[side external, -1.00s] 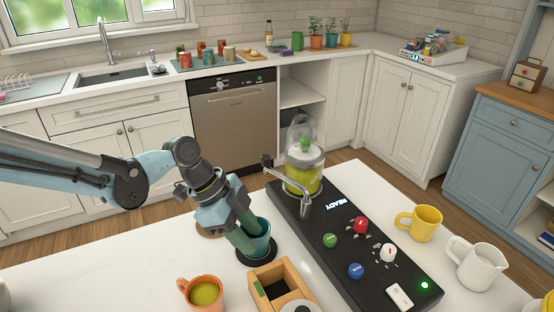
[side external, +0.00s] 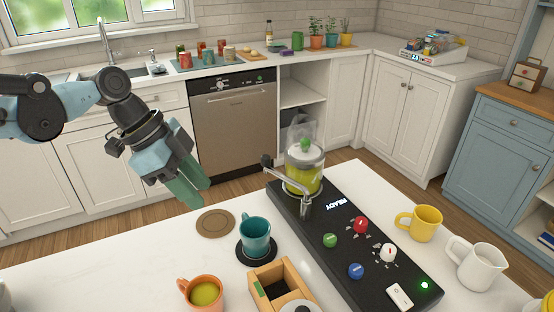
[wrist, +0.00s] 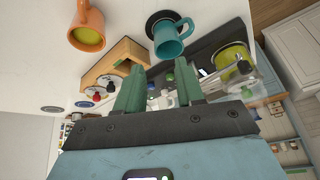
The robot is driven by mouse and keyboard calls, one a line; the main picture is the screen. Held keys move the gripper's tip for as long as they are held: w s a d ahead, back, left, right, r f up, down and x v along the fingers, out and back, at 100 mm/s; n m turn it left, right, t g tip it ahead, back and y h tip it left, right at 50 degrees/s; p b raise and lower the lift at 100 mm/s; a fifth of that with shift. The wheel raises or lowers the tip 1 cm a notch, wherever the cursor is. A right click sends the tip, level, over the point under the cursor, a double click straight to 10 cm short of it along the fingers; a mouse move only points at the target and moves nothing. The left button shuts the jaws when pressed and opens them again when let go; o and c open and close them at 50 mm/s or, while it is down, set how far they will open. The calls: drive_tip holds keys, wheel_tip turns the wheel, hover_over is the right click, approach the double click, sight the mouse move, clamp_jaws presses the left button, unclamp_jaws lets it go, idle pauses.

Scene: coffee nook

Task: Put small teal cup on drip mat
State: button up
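The small teal cup (side external: 256,237) stands upright on a round black mat (side external: 243,256), beside the black machine, in the side view. In the wrist view the teal cup (wrist: 168,40) also shows on the black mat (wrist: 150,22), with its handle to the right. My gripper (side external: 195,196) is raised up and to the left of the cup, clear of it. In the wrist view its two green fingers (wrist: 158,72) stand apart with nothing held between them.
A brown round coaster (side external: 215,223) lies behind the black mat. An orange cup (side external: 202,292) and a wooden box (side external: 280,283) stand in front. The black machine (side external: 350,245) is to the right, with a yellow mug (side external: 420,223) and a white pitcher (side external: 480,267) beyond.

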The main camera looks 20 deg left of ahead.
drive_tip(key=s+a+f+n+t+y, duration=0.1)
drive_tip(key=s+a+n+t+y, duration=0.1)
drive_tip(key=s+a+n, duration=0.2)
drive_tip(key=s+a+n+t+y, duration=0.3)
drive_tip(key=s+a+n, duration=0.2)
drive_tip(key=a+n, duration=0.6)
drive_tip(key=shift+s+a+f, duration=0.25)
drive_tip(key=shift+a+f, duration=0.15)
drive_tip(key=shift+a, duration=0.55)
